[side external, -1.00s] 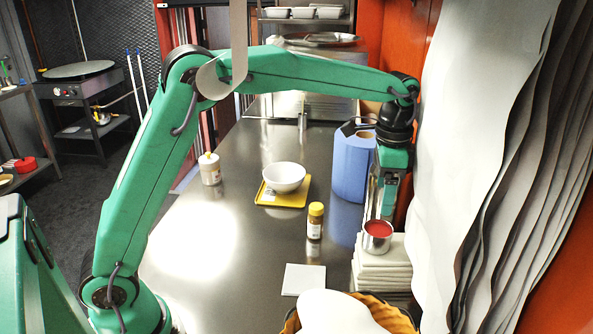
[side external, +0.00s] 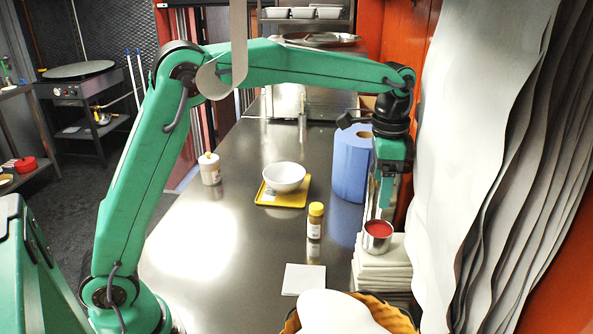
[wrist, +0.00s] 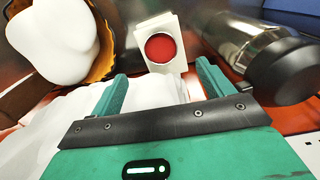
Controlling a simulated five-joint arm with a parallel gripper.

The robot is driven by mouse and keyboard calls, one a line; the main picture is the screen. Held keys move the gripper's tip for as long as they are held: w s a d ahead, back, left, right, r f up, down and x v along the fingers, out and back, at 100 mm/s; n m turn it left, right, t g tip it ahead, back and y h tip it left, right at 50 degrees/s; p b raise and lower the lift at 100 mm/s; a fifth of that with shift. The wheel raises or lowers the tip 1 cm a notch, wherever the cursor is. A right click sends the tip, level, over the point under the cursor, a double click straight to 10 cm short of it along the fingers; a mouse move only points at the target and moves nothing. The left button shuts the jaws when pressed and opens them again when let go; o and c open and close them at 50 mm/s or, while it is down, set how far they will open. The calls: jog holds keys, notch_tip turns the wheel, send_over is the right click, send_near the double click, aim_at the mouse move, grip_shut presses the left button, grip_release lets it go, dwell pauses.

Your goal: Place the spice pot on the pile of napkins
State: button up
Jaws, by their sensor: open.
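The spice pot (side external: 377,237) is a small metal pot filled with red. It stands upright on the pile of napkins (side external: 384,273), a stack of white folded squares at the right of the counter. My gripper (side external: 382,203) is just above and behind the pot in the side view, and its lower end is hard to make out there. In the wrist view my gripper (wrist: 160,75) is open and empty. The pot's red top (wrist: 163,48) shows beyond the gap between the fingers, apart from them, with white napkins (wrist: 148,27) around it.
A blue roll (side external: 350,170) stands behind the pile. A basket (side external: 398,318) with a white cloth is in front. A yellow-capped jar (side external: 315,221), a yellow tray (side external: 270,200) with a white bowl (side external: 285,176), and a white container (side external: 210,169) stand leftward. A steel cylinder (wrist: 235,42) is beside the pot. White sheets (side external: 480,170) hang right.

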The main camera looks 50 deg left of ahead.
jog(key=s+a+r+n+t, duration=0.25)
jog(key=s+a, duration=0.25)
jog(key=s, duration=0.5)
jog(key=s+a+r+n+t, duration=0.15)
jog(key=s+a+n, duration=0.3)
jog(key=s, duration=0.55)
jog(key=s+a+f+n+t, duration=0.1)
jog(key=s+a+f, duration=0.1)
jog(key=s, duration=0.5)
jog(key=shift+s+f+n, duration=0.15)
jog(key=shift+f+n, duration=0.25)
jog(key=shift+f, duration=0.2)
